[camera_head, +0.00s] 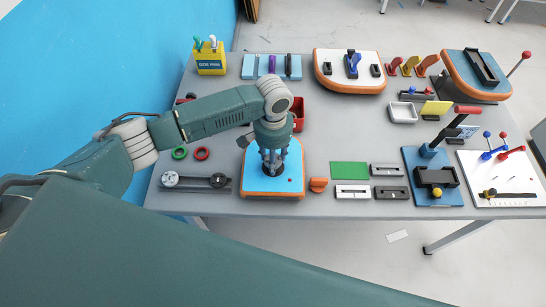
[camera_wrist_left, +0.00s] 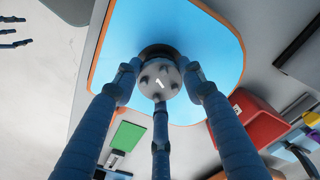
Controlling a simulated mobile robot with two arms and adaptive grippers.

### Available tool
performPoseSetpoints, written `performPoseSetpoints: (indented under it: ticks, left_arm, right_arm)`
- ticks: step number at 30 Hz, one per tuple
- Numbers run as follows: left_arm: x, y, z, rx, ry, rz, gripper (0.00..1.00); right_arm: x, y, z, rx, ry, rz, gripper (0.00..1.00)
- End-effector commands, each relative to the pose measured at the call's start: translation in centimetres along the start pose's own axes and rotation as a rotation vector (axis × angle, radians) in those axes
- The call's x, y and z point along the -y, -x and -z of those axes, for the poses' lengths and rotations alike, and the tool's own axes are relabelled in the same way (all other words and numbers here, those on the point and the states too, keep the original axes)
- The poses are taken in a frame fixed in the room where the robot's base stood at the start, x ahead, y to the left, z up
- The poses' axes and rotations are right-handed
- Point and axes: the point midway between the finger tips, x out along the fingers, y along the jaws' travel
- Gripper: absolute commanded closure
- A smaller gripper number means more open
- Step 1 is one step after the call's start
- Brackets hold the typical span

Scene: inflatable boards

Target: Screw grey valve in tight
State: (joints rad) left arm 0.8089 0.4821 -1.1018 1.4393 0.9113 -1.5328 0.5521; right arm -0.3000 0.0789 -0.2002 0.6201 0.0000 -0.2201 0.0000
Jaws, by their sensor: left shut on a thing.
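The grey valve (camera_wrist_left: 158,80) is a round, pale grey cap with dark marks, seen end-on in the left wrist view. It sits at a dark round fitting on the blue board with an orange edge (camera_wrist_left: 205,35), which also lies at the table's front in the head view (camera_head: 287,183). My left gripper (camera_head: 272,168) points down over this board. In the wrist view its three fingers (camera_wrist_left: 160,95) are closed around the valve. In the head view the fingers mostly hide the valve. I cannot tell how deep it is seated.
An orange plug (camera_head: 318,184) lies just right of the board, and a gauge bar (camera_head: 196,181) lies to its left. Red and green rings (camera_head: 190,153) lie behind that bar. A red box (camera_head: 298,112) stands behind my gripper. More boards and tools fill the table's right side.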

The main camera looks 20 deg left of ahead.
Motion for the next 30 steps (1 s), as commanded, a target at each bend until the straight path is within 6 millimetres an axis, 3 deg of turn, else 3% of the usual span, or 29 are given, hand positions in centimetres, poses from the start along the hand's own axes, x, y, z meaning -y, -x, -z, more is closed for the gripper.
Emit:
performPoseSetpoints:
  ticks: [6,7,10,22,30]
  left_arm:
    - [0.0,-0.6,0.0,0.000,0.001,-0.001,0.84]
    - [0.0,-0.6,0.0,0.000,0.001,-0.001,0.56]
    - [0.0,-0.5,0.0,0.000,0.000,0.000,0.38]
    - [0.0,0.3,0.1,-0.001,-0.001,0.000,0.38]
    - [0.0,5.5,0.1,-0.004,-0.001,0.000,0.38]
  right_arm:
    - [0.0,-0.1,0.0,0.000,0.000,0.000,0.40]
    - [0.0,-0.1,0.0,0.000,0.000,0.000,0.40]
    - [0.0,-0.1,0.0,0.000,0.000,0.000,0.40]
    - [-0.3,-0.1,-0.1,0.000,0.001,-0.003,0.40]
    - [-0.1,-0.1,0.0,0.000,0.000,-0.002,0.40]
